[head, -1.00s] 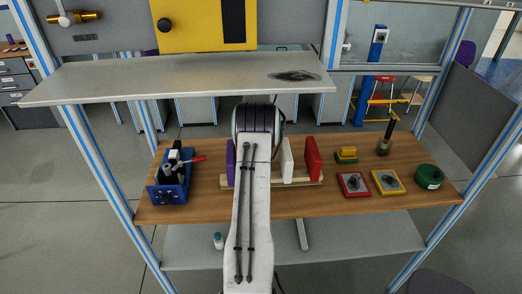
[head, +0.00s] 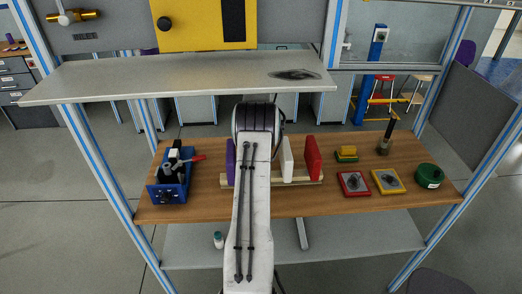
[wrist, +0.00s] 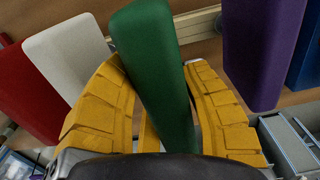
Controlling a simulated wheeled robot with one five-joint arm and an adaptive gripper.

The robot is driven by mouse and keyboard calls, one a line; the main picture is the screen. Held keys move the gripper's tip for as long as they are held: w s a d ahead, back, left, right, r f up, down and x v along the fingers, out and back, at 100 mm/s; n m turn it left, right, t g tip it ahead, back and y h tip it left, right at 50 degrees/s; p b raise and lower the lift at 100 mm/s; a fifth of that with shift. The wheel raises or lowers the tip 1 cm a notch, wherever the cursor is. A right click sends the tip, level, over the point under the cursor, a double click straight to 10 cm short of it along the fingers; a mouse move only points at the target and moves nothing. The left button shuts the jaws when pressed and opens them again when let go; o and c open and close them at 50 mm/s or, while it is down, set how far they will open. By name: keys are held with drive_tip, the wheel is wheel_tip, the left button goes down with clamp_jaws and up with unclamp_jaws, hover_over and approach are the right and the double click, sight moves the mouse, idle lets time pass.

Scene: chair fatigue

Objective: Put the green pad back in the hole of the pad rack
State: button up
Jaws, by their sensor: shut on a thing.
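The green pad (wrist: 148,40) is a long, flat block between the yellow fingers of my gripper (wrist: 155,75) in the wrist view. The gripper is shut on it, and the pad looks tilted in that view. The pad rack (head: 303,182) is a pale wooden base on the table, and part of it shows behind the green pad in the wrist view (wrist: 198,24). My arm hides the green pad and the rack's middle in the head view. I cannot tell whether the pad's lower end is in a hole.
A white pad (head: 287,160) and red pad (head: 313,158) stand right of my arm, a purple pad (head: 230,160) left. A blue device (head: 170,185) stands farther left. Red (head: 353,184) and yellow (head: 387,182) trays and a green round container (head: 430,177) are at right.

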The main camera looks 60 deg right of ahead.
drive_tip(key=shift+f+b, duration=1.15)
drive_tip(key=shift+f, duration=0.8)
drive_tip(key=o, duration=1.2)
drive_tip(key=shift+o, duration=0.2)
wheel_tip(320, 180, up, 12)
drive_tip(key=shift+f, duration=0.1)
idle(0.4)
